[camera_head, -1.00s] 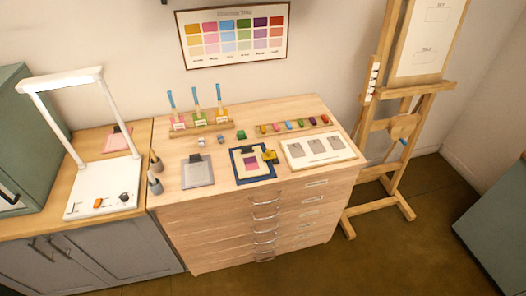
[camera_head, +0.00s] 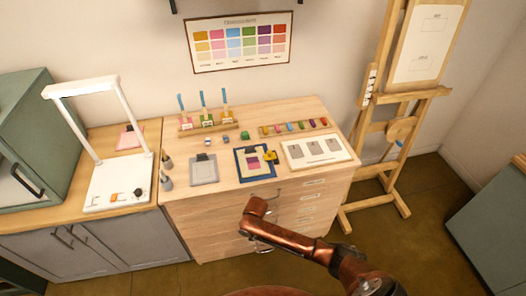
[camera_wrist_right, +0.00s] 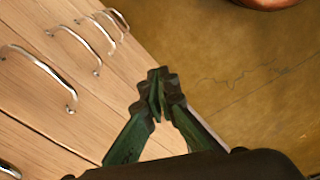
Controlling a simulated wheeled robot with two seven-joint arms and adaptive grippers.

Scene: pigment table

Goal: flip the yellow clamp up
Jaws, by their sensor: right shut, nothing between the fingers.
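The yellow clamp (camera_head: 271,157) sits at the right edge of the blue-framed board (camera_head: 243,177) on the drawer cabinet's top. It is small in the head view, and I cannot tell how its handle is set. A pale sheet with a purple-pink square lies in the frame. My right arm (camera_head: 300,243) comes in from the lower right, in front of the drawers and below the clamp. My right gripper (camera_wrist_right: 160,82) is shut and empty in the right wrist view, with drawer fronts to its left and floor to its right. The clamp is not in that view. My left gripper is not in view.
A grey clipboard (camera_head: 203,170) lies left of the board and a pale tray with grey squares (camera_head: 290,159) right of it. Brushes in a rack (camera_head: 208,124) and a row of coloured pieces (camera_head: 293,127) stand behind. Drawer handles (camera_wrist_right: 75,45) stick out in front.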

